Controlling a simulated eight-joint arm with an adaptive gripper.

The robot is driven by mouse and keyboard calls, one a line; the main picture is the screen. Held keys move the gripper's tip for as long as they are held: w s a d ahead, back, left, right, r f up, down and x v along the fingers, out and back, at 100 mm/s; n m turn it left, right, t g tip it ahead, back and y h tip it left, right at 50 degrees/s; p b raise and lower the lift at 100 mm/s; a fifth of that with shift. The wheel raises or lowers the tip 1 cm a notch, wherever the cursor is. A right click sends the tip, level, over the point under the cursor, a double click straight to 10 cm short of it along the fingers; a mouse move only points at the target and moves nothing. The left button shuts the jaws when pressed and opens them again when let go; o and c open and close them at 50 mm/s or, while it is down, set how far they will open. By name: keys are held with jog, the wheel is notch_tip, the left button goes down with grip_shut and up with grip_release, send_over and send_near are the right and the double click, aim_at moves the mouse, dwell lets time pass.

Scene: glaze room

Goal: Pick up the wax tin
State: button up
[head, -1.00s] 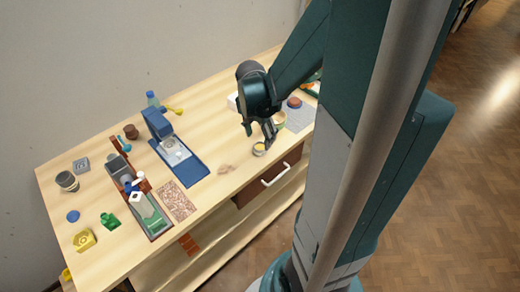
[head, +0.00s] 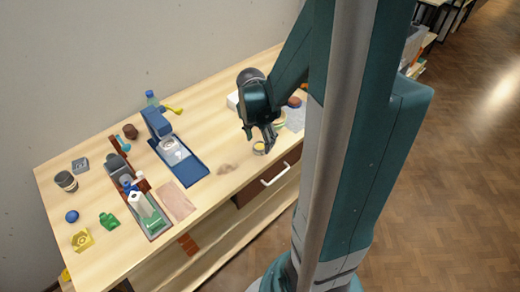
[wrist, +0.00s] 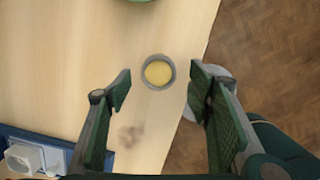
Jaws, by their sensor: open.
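The wax tin (head: 259,149) is a small round grey tin with yellow wax inside, standing on the wooden bench near its front edge. In the wrist view the tin (wrist: 158,72) lies ahead of and between my open fingers, nearer the table's edge side. My gripper (head: 262,140) is dark green, points down and is open and empty, just above and beside the tin. In the wrist view my gripper (wrist: 160,90) shows both fingers spread wide, with neither seen touching the tin.
A green-rimmed bowl (head: 279,119) stands just behind the tin. A blue device (head: 180,160) is on the left, with a bottle tray (head: 157,232) beyond. A drawer handle (head: 275,174) juts below the front edge. The wood around the tin is mostly clear.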

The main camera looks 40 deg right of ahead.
aim_at(260, 147)
jog(key=shift+w+d+f+b, duration=0.1)
jog(key=shift+d+f+b, duration=0.1)
jog(key=shift+f, duration=0.9)
jog(key=shift+w+d+f+b, duration=0.1)
jog(key=shift+f+b, duration=0.05)
jog(key=shift+f, duration=0.9)
jog(key=c, duration=1.1)
jog(key=shift+r, duration=0.15)
jog(key=shift+r+p, duration=0.8)
jog(key=shift+r, duration=4.1)
